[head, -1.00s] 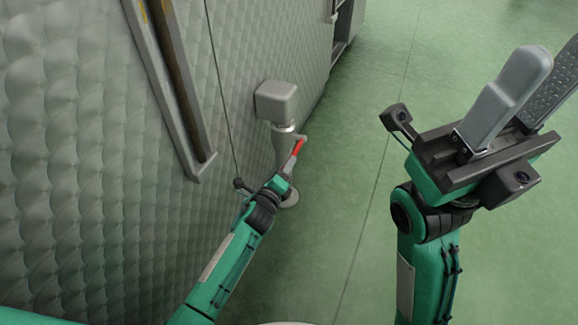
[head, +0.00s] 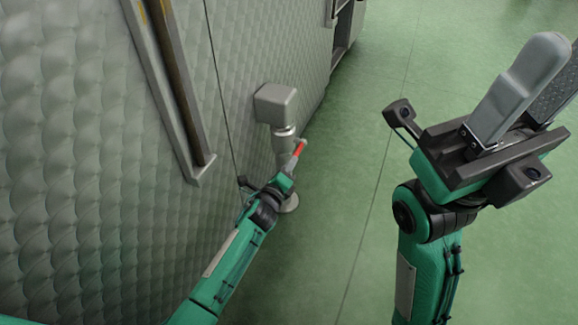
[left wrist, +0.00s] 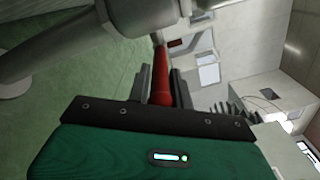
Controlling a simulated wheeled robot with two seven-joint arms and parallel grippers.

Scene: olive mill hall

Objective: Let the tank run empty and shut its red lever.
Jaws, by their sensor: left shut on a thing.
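The tank (head: 90,150) is a dimpled metal wall on the left of the head view. An upright framed gauge strip (head: 172,85) on it shows brown and yellow; I cannot read a level. A grey valve fitting (head: 276,103) stands beside the wall, with its red lever (head: 299,149) slanting out from it. My left gripper (head: 290,172) is shut on the lever. In the left wrist view the red lever (left wrist: 161,80) lies between the fingers, below the pale valve body. My right gripper (head: 538,88) is raised at the right, empty, its fingers apart.
The green floor (head: 345,180) right of the valve is clear. A dark opening or cabinet (head: 344,25) shows in the wall farther back. A round pale foot (head: 289,204) is below the valve, partly behind my left arm.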

